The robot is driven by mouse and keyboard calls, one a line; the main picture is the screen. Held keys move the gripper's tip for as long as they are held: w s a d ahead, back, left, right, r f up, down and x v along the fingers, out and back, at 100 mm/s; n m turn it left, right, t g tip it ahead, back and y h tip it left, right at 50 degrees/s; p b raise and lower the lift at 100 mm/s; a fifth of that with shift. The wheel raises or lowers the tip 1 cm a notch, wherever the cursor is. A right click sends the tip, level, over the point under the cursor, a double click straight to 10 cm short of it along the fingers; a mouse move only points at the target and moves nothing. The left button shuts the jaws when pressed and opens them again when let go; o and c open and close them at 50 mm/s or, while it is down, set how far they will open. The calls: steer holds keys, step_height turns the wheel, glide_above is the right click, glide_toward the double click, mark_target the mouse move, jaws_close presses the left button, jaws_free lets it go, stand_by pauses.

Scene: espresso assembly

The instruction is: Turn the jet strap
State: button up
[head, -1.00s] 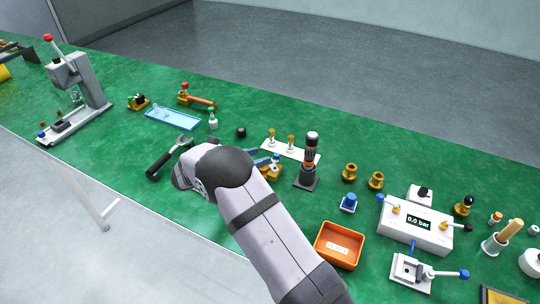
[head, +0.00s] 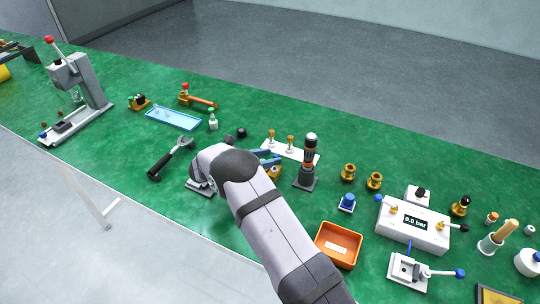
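My arm reaches in from the bottom, and its rounded grey wrist hides the work spot and my gripper, so its fingers do not show. Just right of the wrist, a gold and blue fixture (head: 272,171) is partly visible. Left of the wrist, a pale metal base (head: 200,188) shows partly from beneath the arm. I cannot pick out the jet strap with certainty; it may be behind my wrist. A black-handled metal tool (head: 168,160) lies on the green bench to the left.
A white plate with brass pieces (head: 291,151) and a dark upright tool (head: 309,163) stand close on the right. An orange tray (head: 338,246) and a white pressure box (head: 414,226) are further right. A blue tray (head: 173,118) is behind left. The bench front edge is near.

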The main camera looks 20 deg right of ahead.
steer(key=shift+w+d+f, duration=0.15)
steer(key=shift+d+f, duration=0.05)
steer(key=shift+d, duration=0.25)
jaws_close()
steer(key=shift+r+n+t, duration=0.1)
steer(key=shift+n+t, duration=0.2)
steer(key=shift+t, duration=0.1)
steer(key=shift+a+n+t+y+p, duration=0.2)
steer(key=shift+n+t+y+p, duration=0.1)
steer(key=shift+n+t+y, duration=0.15)
